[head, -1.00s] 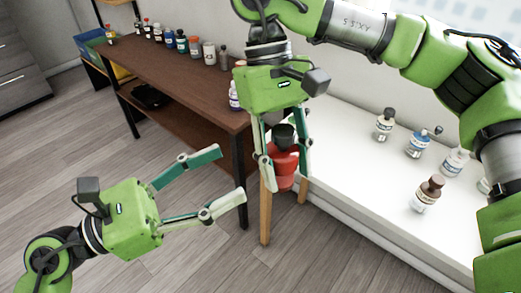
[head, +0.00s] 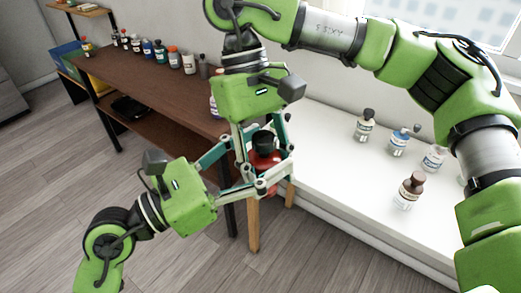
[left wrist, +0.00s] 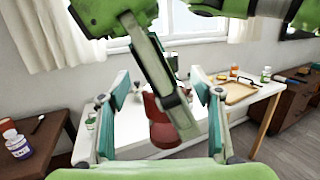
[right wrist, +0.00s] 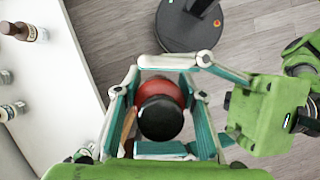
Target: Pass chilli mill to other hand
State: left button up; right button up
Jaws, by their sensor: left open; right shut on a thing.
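The chilli mill, red with a black cap (head: 264,159), hangs upright in my right gripper (head: 265,173), which points down and is shut on it. In the right wrist view its black cap (right wrist: 160,118) is seen from above, between the right fingers. My left gripper (head: 262,157) is open and comes in from the left. Its fingers lie on either side of the mill and cross the right fingers. In the left wrist view the red body (left wrist: 158,118) shows between the open left fingers, partly covered by a right finger. Whether the left fingers touch the mill cannot be told.
A brown table (head: 170,91) with a row of bottles stands behind at left. A white counter (head: 340,195) with several bottles, one brown-capped (head: 409,190), lies at right. The wooden floor (head: 60,190) at lower left is clear.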

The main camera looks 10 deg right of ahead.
pick_arm(q)
jog(key=shift+c, duration=0.3)
jog(key=c, duration=1.2)
jog(key=shift+c, duration=0.2)
pick_arm(e)
jog(key=o, duration=1.2)
jog(key=shift+o, duration=0.2)
